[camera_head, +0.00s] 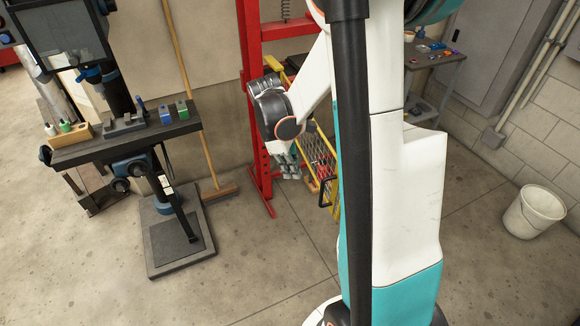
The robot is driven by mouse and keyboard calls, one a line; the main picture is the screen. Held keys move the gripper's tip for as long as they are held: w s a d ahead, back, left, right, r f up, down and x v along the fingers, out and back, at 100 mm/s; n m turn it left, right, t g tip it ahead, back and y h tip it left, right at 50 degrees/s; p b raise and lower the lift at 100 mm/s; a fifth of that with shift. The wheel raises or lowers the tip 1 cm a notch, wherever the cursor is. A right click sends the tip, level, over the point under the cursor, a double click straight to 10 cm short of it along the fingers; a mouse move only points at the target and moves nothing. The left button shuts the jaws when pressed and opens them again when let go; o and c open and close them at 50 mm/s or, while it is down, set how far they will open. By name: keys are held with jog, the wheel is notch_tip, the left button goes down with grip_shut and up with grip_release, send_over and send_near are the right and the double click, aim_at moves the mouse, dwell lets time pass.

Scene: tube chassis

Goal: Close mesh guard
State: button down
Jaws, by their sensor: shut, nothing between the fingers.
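The mesh guard (317,158) is a yellow frame with wire mesh, on the red press frame in the middle of the view. It stands at an angle to the red post, and my own arm and column hide its right part. A black handle (322,192) shows at its lower front edge. My gripper (291,170) is small and partly hidden below my wrist, just left of the mesh. It is shut and empty. I cannot tell whether it touches the guard.
A drill press table (125,135) with tools is at left. A white bucket (534,211) and small table (440,55) are at right. The front floor is clear.

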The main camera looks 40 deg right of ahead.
jog(key=s+d+f+b, duration=0.2)
jog(key=s+d+f, duration=0.1)
jog(key=s+f, duration=0.1)
jog(key=shift+b+x, duration=0.35)
jog(key=shift+x, duration=0.4)
jog(key=shift+s, duration=0.1)
